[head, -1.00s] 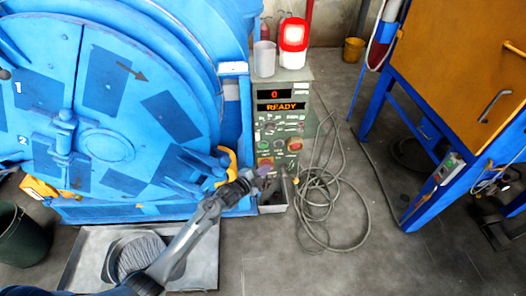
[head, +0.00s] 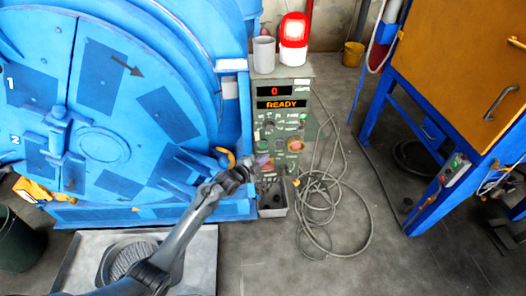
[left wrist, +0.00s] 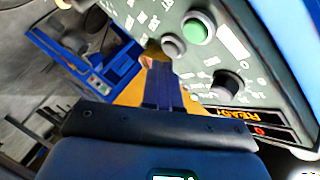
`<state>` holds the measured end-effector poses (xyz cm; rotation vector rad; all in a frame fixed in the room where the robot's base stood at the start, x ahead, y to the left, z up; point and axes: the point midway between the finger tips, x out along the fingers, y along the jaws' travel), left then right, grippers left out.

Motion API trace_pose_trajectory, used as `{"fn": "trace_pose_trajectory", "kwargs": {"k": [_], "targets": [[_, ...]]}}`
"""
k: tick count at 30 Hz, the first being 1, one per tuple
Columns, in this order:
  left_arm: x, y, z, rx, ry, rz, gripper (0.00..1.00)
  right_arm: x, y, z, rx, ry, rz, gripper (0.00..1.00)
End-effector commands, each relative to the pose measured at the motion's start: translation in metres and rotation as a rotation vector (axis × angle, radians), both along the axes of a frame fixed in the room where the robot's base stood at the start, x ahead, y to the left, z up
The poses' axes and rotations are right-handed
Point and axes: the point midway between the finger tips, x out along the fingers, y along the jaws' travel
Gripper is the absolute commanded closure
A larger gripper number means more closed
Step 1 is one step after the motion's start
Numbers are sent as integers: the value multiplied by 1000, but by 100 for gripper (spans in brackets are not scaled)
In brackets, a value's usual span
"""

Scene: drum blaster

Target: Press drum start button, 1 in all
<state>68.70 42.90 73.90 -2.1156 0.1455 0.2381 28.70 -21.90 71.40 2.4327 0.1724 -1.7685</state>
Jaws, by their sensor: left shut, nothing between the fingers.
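The grey-green control box (head: 284,113) stands right of the blue drum machine (head: 150,75). Its displays read 0 and READY. My left gripper (head: 261,161) is at the lower left of the panel, shut and empty; in the head view it covers some of the lower controls. In the left wrist view the shut fingers (left wrist: 161,84) point toward the panel's edge. A green button (left wrist: 197,29), a smaller grey button (left wrist: 172,45) and a black knob (left wrist: 226,83) show there. The labels are too small to read, so I cannot tell which button is drum start. Contact is not clear.
A red-and-white lamp (head: 293,45) and a grey cup (head: 263,55) stand on the control box. A small bin (head: 272,211) sits below the panel. Coiled cable (head: 335,215) lies on the floor. An orange cabinet on blue legs (head: 465,75) stands at the right.

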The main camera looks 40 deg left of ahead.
Motion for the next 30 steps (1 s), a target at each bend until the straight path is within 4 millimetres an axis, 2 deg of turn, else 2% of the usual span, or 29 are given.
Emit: {"fn": "trace_pose_trajectory", "kwargs": {"k": [1,9,30], "targets": [[5,5,-4,0,-3,1,100,0,0,-11,0,1,0,57],[21,20,-1,1,-1,-1,100,0,0,-24,0,2,0,57],[25,24,1,0,-1,-1,100,0,2,-26,6,2,-4,57]]}}
